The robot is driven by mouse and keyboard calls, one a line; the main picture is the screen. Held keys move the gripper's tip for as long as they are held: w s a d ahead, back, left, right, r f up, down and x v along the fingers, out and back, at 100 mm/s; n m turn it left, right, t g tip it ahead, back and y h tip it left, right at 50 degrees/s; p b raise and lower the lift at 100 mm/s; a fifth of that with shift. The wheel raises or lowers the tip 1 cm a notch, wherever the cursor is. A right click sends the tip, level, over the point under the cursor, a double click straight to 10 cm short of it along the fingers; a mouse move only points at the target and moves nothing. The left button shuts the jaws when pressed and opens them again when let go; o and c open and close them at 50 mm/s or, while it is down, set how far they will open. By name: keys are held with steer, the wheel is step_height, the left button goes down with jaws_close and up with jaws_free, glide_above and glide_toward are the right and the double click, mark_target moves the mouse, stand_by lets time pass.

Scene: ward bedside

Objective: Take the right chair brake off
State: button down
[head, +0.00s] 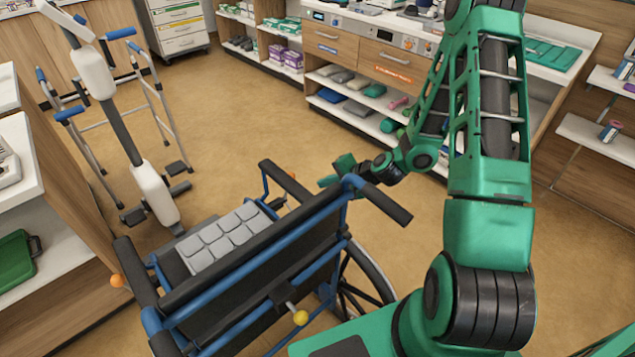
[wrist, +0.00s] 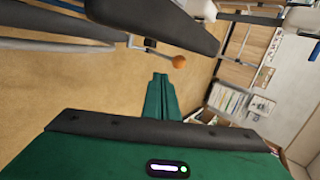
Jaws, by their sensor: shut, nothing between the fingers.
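The wheelchair (head: 262,262) has a blue frame, dark armrests and a grey padded seat cushion (head: 218,240), and it is seen from behind. An orange knob shows near its right armrest (head: 293,176); in the wrist view an orange brake knob (wrist: 178,62) on a thin lever stands just beyond the fingertips, under a dark armrest pad. Another orange knob (head: 117,281) is at the chair's left side. My gripper (head: 328,181) is beside the right armrest, partly hidden by the chair frame. In the wrist view its green fingers (wrist: 159,80) are together, empty and apart from the knob.
A yellow knob (head: 300,317) sticks out at the chair's back. A white and grey stand with a walker (head: 155,95) is at the left. Shelves and drawers (head: 372,60) line the back. Tan floor (head: 235,110) is free beyond the chair.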

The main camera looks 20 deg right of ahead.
steer(key=w+a+f, duration=0.5)
steer(key=w, duration=0.3)
steer(key=shift+w+a, duration=0.15)
steer(key=shift+w, duration=0.2)
